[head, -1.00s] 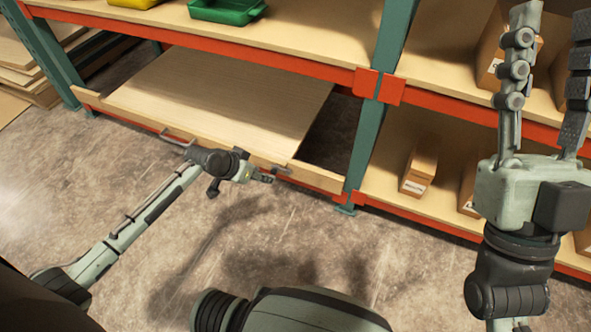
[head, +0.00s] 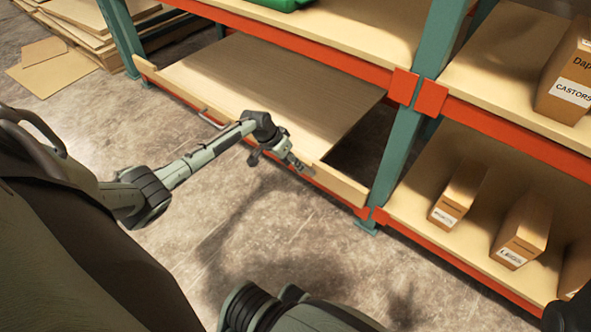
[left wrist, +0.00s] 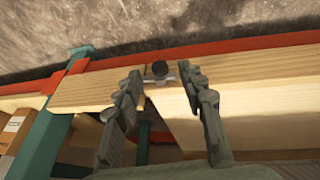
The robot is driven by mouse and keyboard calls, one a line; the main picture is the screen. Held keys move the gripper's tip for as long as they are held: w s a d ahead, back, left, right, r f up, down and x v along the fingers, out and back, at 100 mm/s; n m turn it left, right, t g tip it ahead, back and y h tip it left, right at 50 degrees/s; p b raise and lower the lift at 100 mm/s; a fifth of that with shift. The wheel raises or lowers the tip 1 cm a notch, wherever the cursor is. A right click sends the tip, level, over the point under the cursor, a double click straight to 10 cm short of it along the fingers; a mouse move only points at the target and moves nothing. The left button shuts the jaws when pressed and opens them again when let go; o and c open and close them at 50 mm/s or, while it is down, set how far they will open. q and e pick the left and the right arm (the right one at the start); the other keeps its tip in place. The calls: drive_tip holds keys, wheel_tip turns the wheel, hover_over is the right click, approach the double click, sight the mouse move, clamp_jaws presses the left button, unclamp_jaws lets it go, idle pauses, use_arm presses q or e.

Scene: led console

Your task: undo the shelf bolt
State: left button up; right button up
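My left gripper (left wrist: 159,78) is open, with one finger on each side of the bolt. I cannot tell whether either finger touches it. In the head view my left gripper (head: 301,168) is at the right part of the shelf's front board and hides the bolt. The pale wooden shelf (head: 260,75) lies low in the rack. My right gripper is out of view.
Cardboard boxes (head: 523,225) sit on the right shelves. A metal handle (head: 210,119) is left of my gripper. The floor (head: 290,230) in front is clear.

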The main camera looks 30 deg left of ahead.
use_arm(q)
drive_tip(key=shift+b+x, duration=0.3)
drive_tip(key=shift+x, duration=0.8)
clamp_jaws()
